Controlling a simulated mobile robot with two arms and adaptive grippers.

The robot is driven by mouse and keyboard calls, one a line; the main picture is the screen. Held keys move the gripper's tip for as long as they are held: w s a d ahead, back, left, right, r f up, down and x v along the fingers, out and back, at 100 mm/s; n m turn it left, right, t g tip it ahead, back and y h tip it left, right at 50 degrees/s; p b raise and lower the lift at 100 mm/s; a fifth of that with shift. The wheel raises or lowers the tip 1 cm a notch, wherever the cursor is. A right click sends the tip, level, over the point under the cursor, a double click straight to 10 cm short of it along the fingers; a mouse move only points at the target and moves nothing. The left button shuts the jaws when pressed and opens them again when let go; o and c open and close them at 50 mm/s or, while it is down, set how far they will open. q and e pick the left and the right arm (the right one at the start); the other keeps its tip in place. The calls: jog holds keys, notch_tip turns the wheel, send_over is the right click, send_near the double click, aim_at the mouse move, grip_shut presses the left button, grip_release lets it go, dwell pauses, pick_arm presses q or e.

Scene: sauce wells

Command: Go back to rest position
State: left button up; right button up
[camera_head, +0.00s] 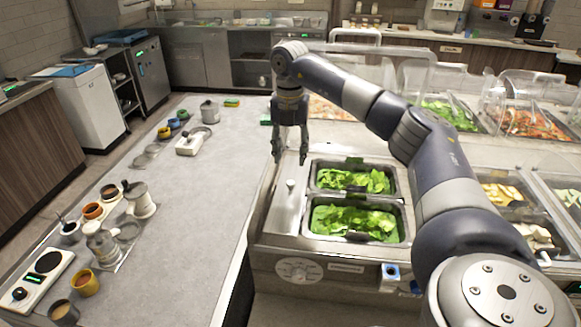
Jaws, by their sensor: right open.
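My right arm comes in from the lower right and arches over the salad counter. My right gripper (289,145) points down above the left part of the steel counter, beside the wells of green leaves. It is open, and I see nothing between its fingers. The near well of green leaves (355,222) and the far well of green leaves (353,180) sit to its right. My left gripper is not in view.
A long grey counter (205,215) runs along the left with cups, a scale (42,277) and several pots. Clear covers (420,75) stand over further food wells at the right. The grey counter's middle is clear.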

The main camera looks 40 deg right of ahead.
jog(key=shift+r, duration=1.05)
jog(key=shift+f, duration=0.1)
